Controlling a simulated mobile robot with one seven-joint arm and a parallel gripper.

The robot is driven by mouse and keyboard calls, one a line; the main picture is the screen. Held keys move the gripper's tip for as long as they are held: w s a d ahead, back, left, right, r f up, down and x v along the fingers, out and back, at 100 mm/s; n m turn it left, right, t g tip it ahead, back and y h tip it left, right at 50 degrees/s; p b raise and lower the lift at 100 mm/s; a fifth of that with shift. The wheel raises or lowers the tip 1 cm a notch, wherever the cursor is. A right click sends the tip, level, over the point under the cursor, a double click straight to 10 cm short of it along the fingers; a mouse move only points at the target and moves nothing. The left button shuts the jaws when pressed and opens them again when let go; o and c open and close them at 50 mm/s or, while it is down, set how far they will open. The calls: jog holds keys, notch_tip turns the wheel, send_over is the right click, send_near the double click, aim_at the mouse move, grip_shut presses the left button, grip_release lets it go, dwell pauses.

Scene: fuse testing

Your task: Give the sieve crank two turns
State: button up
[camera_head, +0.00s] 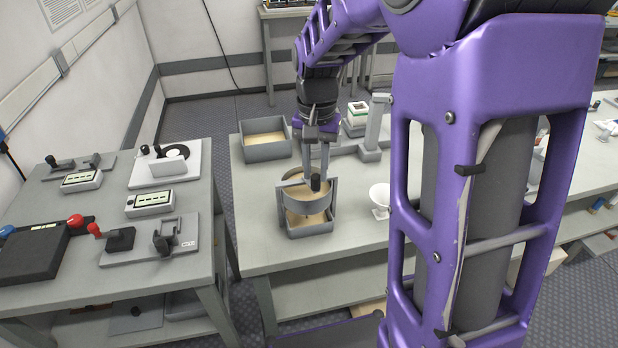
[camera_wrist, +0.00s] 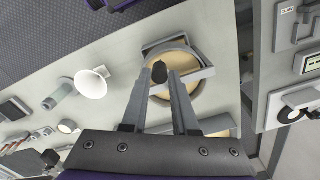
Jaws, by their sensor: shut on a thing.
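The sieve (camera_head: 292,205) is a grey round pan with sand-coloured contents, set over a square grey tray (camera_head: 318,229) on the middle table. A flat crank bar crosses its top and carries a dark upright crank knob (camera_head: 316,183). My gripper (camera_head: 318,175) points down at the sieve, with its fingertips at the knob. In the wrist view my gripper (camera_wrist: 162,80) has the dark knob (camera_wrist: 159,72) between its two finger ends, shut on it. The sieve also shows in the wrist view (camera_wrist: 184,98) behind the fingers, which hide part of it.
A grey box of sand (camera_head: 265,151) stands behind the sieve. A white funnel (camera_head: 380,212) and a grey stand (camera_head: 371,154) are to its right. The left table (camera_head: 60,205) holds several devices with levers. Bare tabletop lies in front of the sieve.

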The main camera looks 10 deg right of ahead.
aim_at(313, 177)
jog(key=o, duration=0.3)
jog(key=shift+w+a, duration=0.1)
jog(key=shift+a, duration=0.2)
jog(key=o, duration=0.3)
jog(key=shift+o, duration=0.2)
jog(key=shift+r, duration=0.1)
jog(key=shift+d+r, duration=0.1)
jog(key=shift+r, duration=2.85)
